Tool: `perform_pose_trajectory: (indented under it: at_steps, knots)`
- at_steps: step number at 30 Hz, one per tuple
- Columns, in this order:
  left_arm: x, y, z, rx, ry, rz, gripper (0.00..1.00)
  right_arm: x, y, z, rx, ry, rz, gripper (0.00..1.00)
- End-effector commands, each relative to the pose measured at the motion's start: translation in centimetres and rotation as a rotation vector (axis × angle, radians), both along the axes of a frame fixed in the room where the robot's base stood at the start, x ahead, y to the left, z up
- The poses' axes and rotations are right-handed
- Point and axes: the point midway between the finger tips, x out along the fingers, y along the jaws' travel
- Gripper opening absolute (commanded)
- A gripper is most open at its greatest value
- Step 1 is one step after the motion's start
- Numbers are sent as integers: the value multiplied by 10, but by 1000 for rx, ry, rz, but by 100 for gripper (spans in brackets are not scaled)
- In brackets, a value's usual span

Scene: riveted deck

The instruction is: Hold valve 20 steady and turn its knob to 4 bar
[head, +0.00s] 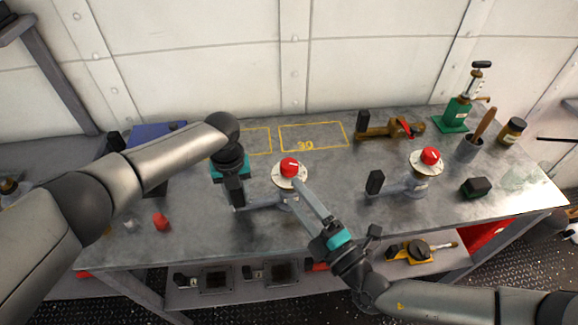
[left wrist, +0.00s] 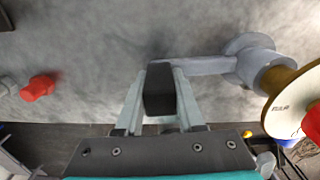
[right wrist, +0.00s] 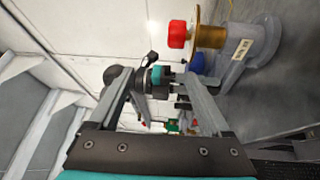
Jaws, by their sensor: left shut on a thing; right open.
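A grey valve with a red knob (head: 290,167) over a pale round dial (head: 276,177) stands mid-bench. Its number and pointer reading are not legible. My left gripper (head: 235,203) is shut on the black handle block (left wrist: 160,88) at the end of the valve's grey side arm (left wrist: 205,65). In the right wrist view the red knob (right wrist: 177,34), brass-edged dial (right wrist: 211,36) and labelled body (right wrist: 245,50) show beyond the fingertips. My right gripper (head: 307,196) is open and empty, close to the dial on its near right side. The knob is not between its fingers.
A second red-knobbed valve (head: 418,180) stands to the right, with a dark green block (head: 475,187) beyond it. A brass fitting (head: 390,128) and a green pump (head: 458,112) are at the back. A small red piece (head: 160,221) lies at left. Yellow outlines mark the rear bench.

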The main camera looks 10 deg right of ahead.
Motion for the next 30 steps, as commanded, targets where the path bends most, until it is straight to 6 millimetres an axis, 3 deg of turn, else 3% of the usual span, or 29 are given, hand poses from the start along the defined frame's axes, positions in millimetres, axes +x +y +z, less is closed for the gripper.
perform_pose_trajectory:
  at_steps: [15,30]
  knots:
    - [-1,0,-1,0,2,-1,0,-6,8,-2,-571,-230,-216,82]
    - [-1,0,-1,0,2,0,0,-12,5,-9,-1189,-342,-371,82]
